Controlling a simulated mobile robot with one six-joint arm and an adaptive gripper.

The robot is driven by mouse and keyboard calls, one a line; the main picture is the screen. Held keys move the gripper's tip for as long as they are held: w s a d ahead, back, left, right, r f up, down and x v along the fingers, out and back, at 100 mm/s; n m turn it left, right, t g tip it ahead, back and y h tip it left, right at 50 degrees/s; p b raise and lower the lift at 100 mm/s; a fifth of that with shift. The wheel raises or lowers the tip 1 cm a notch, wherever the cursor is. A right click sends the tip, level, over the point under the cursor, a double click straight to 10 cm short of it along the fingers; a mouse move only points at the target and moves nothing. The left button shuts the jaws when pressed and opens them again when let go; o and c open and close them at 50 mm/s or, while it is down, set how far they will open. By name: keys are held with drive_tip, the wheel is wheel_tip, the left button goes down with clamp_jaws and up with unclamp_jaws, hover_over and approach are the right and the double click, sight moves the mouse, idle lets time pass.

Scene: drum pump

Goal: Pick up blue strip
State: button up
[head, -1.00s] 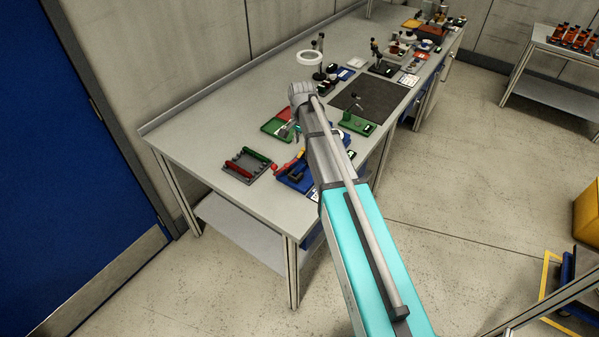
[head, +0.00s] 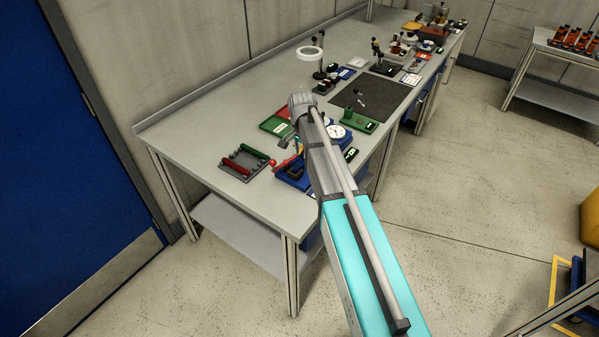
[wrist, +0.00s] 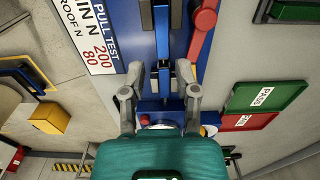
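The blue strip (wrist: 164,78) shows in the wrist view as a narrow bright blue piece at dark clamp-like parts on the blue pull test stand (wrist: 180,20). My gripper (wrist: 160,70) is open, one finger on each side of the strip, with gaps on both sides. I cannot tell how far above the strip the fingertips are. In the head view my gripper (head: 287,143) is over the bench near the blue stand (head: 288,178); the strip is too small to make out there.
A red lever (wrist: 203,25) rises close to the right finger. A white dial (head: 336,131) stands beside my arm. Green (wrist: 265,92) and red (wrist: 247,121) trays lie nearby. A grey rack (head: 243,163) with red and green handles sits left on the bench.

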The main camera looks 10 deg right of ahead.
sight(301, 164)
drive_tip(key=shift+f+b, duration=0.3)
drive_tip(key=shift+f, duration=0.15)
drive_tip(key=shift+w+a+f+b, duration=0.1)
drive_tip(key=shift+w+f+b, duration=0.05)
drive_tip(key=shift+f+b, duration=2.35)
clamp_jaws()
